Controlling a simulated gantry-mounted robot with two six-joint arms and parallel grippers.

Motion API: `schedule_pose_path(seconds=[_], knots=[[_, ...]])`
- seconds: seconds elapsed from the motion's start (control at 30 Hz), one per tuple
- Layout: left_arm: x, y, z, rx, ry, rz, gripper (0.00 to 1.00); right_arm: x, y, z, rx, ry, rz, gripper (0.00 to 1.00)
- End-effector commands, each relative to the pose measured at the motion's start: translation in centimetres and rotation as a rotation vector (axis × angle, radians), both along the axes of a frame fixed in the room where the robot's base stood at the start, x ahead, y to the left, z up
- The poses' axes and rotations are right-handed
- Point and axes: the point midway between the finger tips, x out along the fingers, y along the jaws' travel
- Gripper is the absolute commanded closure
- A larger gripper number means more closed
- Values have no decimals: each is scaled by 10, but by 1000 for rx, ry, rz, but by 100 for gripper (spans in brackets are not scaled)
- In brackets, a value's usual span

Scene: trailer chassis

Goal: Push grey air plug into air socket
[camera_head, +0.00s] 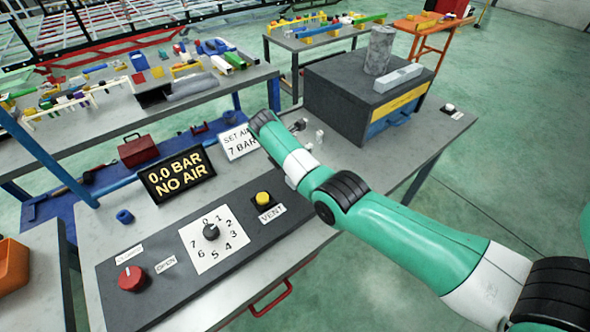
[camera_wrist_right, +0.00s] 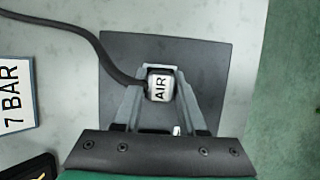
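In the right wrist view, the grey air plug (camera_wrist_right: 159,87) is a small light block lettered "AIR". A black hose (camera_wrist_right: 95,45) curves to it from the upper left. My right gripper (camera_wrist_right: 160,78) has a finger on each side of the plug, shut on it. A dark square plate (camera_wrist_right: 205,55) lies beneath the plug. I cannot tell whether the plug touches it, and no socket opening is visible. In the head view, my right arm covers most of this spot. My left gripper is not in view.
The bench holds a "0.0 BAR NO AIR" display (camera_head: 178,176), a "SET AIR 7 BAR" sign (camera_head: 238,142), a numbered dial (camera_head: 211,232), a red knob (camera_head: 131,278) and a yellow vent button (camera_head: 263,198). A dark box (camera_head: 340,90) stands behind the arm.

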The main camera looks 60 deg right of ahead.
Motion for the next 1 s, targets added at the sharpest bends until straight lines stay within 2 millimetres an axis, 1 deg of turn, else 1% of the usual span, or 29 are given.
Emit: schedule_pose_path(seconds=[0.03, 0.1, 0.13, 0.37, 0.47, 0.57, 0.67, 0.8, 0.9, 1.0], knots=[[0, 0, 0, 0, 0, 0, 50, 0, 0, 0, 0, 0, 0, 48], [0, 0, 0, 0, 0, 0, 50, 0, 0, 0, 0, 0, 0, 36], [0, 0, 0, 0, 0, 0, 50, 0, 0, 0, 0, 0, 0, 33], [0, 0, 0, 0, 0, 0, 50, 0, 0, 0, 0, 0, 0, 33], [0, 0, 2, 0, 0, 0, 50, 0, 0, 5, -1, -1, -1, 33], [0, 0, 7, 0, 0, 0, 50, 3, 4, 17, -1, -2, 1, 33], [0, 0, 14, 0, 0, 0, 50, 7, 11, 38, -2, -3, 2, 33], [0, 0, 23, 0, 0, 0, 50, 13, 23, 71, -2, -3, 2, 33], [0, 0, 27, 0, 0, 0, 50, 17, 31, 91, -1, -2, 2, 33], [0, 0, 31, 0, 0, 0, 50, 19, 37, 106, 0, 0, 1, 33]])
